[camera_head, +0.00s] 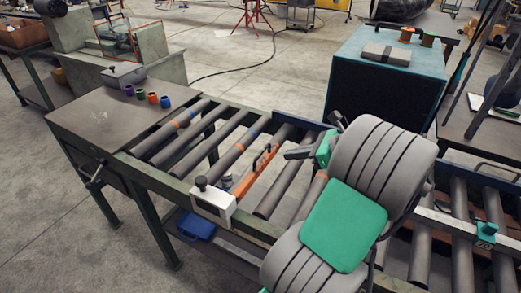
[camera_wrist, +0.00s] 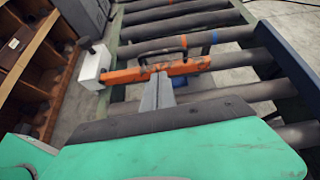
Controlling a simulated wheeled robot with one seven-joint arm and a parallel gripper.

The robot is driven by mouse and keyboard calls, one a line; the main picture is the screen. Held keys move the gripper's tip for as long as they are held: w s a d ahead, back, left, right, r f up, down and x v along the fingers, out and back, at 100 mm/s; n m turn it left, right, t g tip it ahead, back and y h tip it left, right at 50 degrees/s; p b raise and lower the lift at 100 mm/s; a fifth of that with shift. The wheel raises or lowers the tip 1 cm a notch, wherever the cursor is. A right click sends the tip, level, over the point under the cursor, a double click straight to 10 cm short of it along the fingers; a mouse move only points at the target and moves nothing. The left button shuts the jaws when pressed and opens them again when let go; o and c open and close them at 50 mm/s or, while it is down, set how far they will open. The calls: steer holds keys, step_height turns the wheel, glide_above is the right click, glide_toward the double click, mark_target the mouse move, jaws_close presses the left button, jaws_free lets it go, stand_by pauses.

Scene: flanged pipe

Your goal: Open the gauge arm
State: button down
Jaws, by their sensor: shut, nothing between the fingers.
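The gauge arm is an orange bar (camera_head: 255,177) with a black handle (camera_head: 263,160), lying above the rollers beside a white box (camera_head: 215,205) with a black knob. In the wrist view the orange bar (camera_wrist: 190,67) runs right from the white box (camera_wrist: 93,68), its black handle (camera_wrist: 162,53) on the far side. My gripper (camera_head: 290,154) is shut and empty, just right of the bar's far end in the head view. In the wrist view its fingertips (camera_wrist: 160,78) overlap the bar's near edge; I cannot tell whether they touch it.
A roller conveyor (camera_head: 180,138) lies under the bar, with a flat table plate (camera_head: 110,115) at its left end holding several small coloured rings. A teal cabinet (camera_head: 375,85) stands behind my arm. A wooden shelf (camera_wrist: 30,70) shows left in the wrist view.

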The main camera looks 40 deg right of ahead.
mark_target(269, 157)
steer(key=shift+m, duration=0.3)
steer(key=b+x, duration=0.1)
steer(key=x, duration=0.8)
steer(key=shift+w+f, duration=0.1)
steer(key=shift+w, duration=0.15)
steer(key=shift+d, duration=0.1)
